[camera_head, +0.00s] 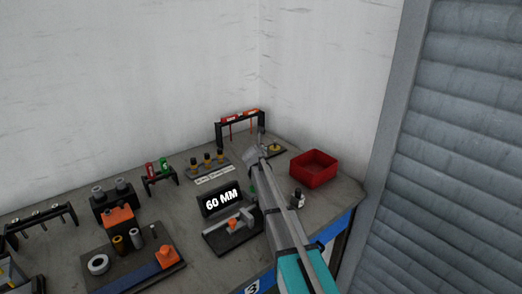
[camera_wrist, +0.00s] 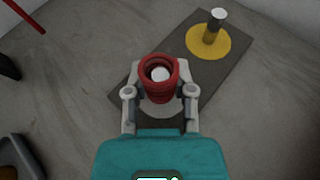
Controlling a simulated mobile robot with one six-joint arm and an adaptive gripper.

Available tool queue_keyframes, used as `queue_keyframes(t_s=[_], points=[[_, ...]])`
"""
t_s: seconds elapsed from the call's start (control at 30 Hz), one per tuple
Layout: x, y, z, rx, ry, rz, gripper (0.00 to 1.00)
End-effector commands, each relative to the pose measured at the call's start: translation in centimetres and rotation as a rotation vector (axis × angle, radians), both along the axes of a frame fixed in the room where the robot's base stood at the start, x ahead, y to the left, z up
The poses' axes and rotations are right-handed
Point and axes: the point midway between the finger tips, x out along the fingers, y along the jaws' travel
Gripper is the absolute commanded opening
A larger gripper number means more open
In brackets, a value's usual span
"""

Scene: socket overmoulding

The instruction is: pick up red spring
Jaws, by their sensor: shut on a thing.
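The red spring (camera_wrist: 158,88) stands between the two fingers of my gripper (camera_wrist: 160,92) in the wrist view. My gripper is shut on it. A white round top shows inside the coil, so the spring seems to sit around a post. A pale disc lies below it on a dark grey plate (camera_wrist: 215,72). In the head view my gripper (camera_head: 262,152) is over the back right part of the table, and the spring is hidden there.
A yellow disc with a post (camera_wrist: 210,38) stands on the same plate. A red bin (camera_head: 314,168) is to the right of my gripper, and a black rack with red-orange tools (camera_head: 240,122) is behind. The "60 MM" display (camera_head: 221,200) and fixtures stand in front left.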

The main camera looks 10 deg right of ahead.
Motion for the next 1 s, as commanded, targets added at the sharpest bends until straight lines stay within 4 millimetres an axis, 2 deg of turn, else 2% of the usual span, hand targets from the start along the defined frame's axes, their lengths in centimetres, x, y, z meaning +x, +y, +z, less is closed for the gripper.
queue_keyframes(t_s=[0.57, 0.93, 1.0], points=[[0.0, 0.0, 0.7, 0.0, 0.0, 0.0, 0.0], [0.0, 0.0, 3.7, 0.0, 0.0, 0.0, 0.0], [-1.0, 0.0, 4.5, 0.0, 0.0, 0.0, 0.0]])
